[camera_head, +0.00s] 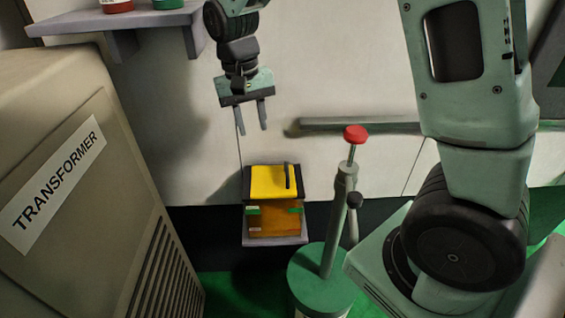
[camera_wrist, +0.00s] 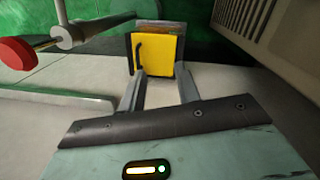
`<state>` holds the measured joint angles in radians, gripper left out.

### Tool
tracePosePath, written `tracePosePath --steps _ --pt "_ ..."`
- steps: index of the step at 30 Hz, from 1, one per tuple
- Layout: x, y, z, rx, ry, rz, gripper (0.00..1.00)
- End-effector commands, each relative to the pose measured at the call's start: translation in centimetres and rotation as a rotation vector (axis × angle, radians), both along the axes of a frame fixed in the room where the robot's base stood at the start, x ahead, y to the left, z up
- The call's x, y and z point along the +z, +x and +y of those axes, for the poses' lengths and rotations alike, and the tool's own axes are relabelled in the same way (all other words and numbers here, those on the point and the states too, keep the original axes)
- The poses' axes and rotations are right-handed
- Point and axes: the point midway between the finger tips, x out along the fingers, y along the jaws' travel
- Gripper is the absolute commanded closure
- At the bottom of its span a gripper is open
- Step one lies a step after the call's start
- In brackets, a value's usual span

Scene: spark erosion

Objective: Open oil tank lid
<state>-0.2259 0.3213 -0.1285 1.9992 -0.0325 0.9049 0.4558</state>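An orange box (camera_head: 275,222), which looks like the oil tank, sits on a small ledge near the wall. Its yellow lid (camera_head: 270,182) has a black upright handle (camera_head: 288,175) right of the middle and looks closed. In the wrist view the lid (camera_wrist: 166,52) is ahead, beyond the fingertips, with the handle (camera_wrist: 139,52) at its left. My gripper (camera_head: 252,131) hangs above the box, fingers pointing down and apart, with nothing between them. The gripper also shows in the wrist view (camera_wrist: 160,74). It does not touch the lid or handle.
A green cylinder (camera_head: 316,270) with a pump rod and red knob (camera_head: 356,134) stands right of the box. A beige transformer cabinet (camera_head: 75,190) fills the left. A shelf (camera_head: 120,22) with cans is at upper left. A bar (camera_head: 350,124) runs along the wall.

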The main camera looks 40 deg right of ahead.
Motion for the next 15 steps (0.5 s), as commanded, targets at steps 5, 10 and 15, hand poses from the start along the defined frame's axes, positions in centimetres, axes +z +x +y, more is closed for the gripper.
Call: tracePosePath --steps 5,10,15 --pt "-0.9 3.5 -6.9 -0.221 -0.098 0.006 0.67" --pt "-1.7 3.9 -8.2 -0.259 -0.116 0.008 0.67" --pt "-4.3 3.4 -8.5 -0.257 -0.115 0.011 0.67"
